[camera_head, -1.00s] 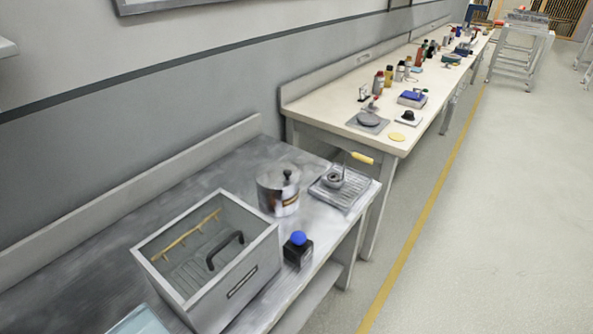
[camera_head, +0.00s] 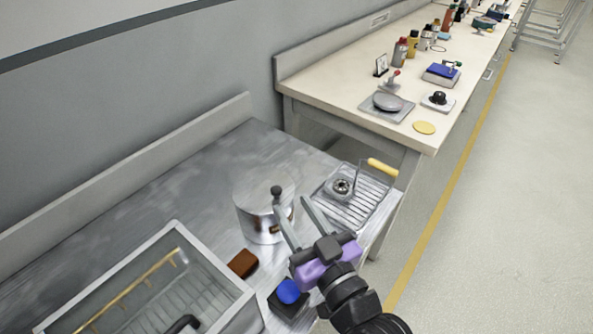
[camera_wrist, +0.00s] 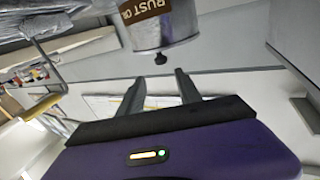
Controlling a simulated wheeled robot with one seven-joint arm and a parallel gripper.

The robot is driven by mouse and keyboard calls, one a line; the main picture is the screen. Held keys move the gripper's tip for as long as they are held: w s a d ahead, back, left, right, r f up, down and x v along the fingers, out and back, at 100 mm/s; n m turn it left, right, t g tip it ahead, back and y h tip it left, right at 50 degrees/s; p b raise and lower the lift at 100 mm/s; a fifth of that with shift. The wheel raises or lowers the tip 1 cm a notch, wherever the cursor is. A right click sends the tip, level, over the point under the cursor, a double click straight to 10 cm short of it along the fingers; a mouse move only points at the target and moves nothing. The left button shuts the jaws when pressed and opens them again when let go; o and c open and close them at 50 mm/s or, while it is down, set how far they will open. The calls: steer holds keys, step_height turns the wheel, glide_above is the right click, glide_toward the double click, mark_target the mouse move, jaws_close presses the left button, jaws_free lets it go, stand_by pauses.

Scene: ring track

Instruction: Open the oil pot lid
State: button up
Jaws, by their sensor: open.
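The oil pot (camera_head: 262,218) is a shiny metal cylinder standing upright on the grey metal bench. Its lid has a black knob (camera_head: 277,190), and the lid is on the pot. My gripper (camera_head: 290,201) is open and empty at the pot's right side, its fingers pointing toward the knob. In the wrist view the pot (camera_wrist: 163,30) appears upside down with a brown "RUST OIL" label. There the knob (camera_wrist: 160,59) lies just beyond and roughly between my open fingertips (camera_wrist: 160,76), with no visible contact.
A grey open box (camera_head: 215,312) stands at lower left. A wire rack (camera_head: 357,207) with a yellow-handled item is right. The bench behind the pot is clear.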

mark_target(279, 194)
steer(key=shift+n, duration=0.3)
steer(key=shift+a+f+p+x, duration=0.1)
steer(key=shift+f+p+x, duration=0.15)
steer(key=shift+x, duration=1)
steer(key=shift+a+f+p+x, duration=0.1)
steer(key=shift+f+p+x, duration=0.1)
steer(key=shift+x, duration=1.1)
steer(key=shift+a+f+p+x, duration=0.1)
steer(key=shift+p+x, duration=0.15)
steer(key=shift+x, duration=1)
steer(key=shift+s, duration=0.1)
steer(key=shift+c, duration=0.4)
jaws_close()
